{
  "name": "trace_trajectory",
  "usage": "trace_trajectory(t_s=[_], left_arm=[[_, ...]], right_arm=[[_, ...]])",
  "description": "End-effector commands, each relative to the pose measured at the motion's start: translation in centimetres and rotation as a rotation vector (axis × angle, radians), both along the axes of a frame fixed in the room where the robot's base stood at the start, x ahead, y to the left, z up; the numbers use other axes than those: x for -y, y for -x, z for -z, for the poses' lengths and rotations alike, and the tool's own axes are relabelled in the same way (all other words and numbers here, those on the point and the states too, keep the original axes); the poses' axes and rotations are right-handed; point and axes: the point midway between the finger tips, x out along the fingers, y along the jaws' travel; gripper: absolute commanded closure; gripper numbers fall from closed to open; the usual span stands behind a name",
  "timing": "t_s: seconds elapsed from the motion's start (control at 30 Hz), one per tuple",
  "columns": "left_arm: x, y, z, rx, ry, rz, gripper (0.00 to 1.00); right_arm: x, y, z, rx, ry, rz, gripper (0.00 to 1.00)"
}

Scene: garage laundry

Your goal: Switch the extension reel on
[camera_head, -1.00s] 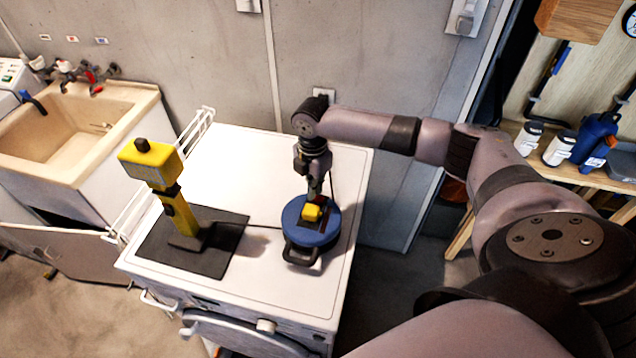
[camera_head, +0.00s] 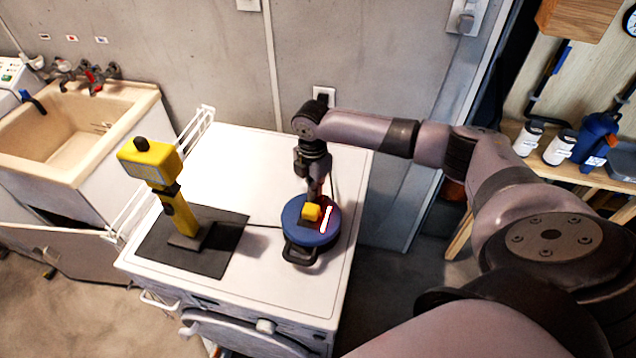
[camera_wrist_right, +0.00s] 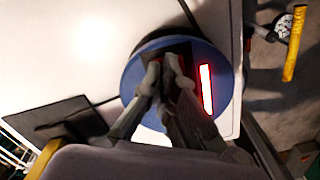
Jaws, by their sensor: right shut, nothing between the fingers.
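The blue extension reel (camera_head: 308,242) lies on top of the white washing machine, towards its right side. My right gripper (camera_wrist_right: 168,62) is shut and empty, pointing down at the dark middle of the reel. Its fingertips hide part of that area, so contact cannot be told. My left gripper is not in view.
A yellow work lamp (camera_head: 178,205) stands on a dark mat (camera_head: 155,250) left of the reel. The white machine top (camera_head: 235,165) is clear behind them. A sink (camera_head: 60,135) is at the left, a shelf with bottles (camera_head: 560,150) at the right.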

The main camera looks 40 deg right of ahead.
Motion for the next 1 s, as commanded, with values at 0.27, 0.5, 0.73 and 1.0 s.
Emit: trace_trajectory(t_s=[0.27, 0.5, 0.73, 1.0], left_arm=[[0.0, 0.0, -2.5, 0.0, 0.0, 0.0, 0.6], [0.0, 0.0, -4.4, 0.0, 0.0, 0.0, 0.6], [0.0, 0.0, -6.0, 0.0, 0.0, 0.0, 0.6], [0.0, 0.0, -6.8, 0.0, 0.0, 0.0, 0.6]], right_arm=[[0.0, 0.0, -2.4, 0.0, -0.001, 0.0, 1.0], [0.0, 0.0, -4.2, -0.001, -0.001, 0.0, 1.0], [0.0, 0.0, -5.8, -0.001, 0.0, 0.0, 1.0], [0.0, 0.0, -6.9, 0.0, 0.0, 0.001, 1.0]])
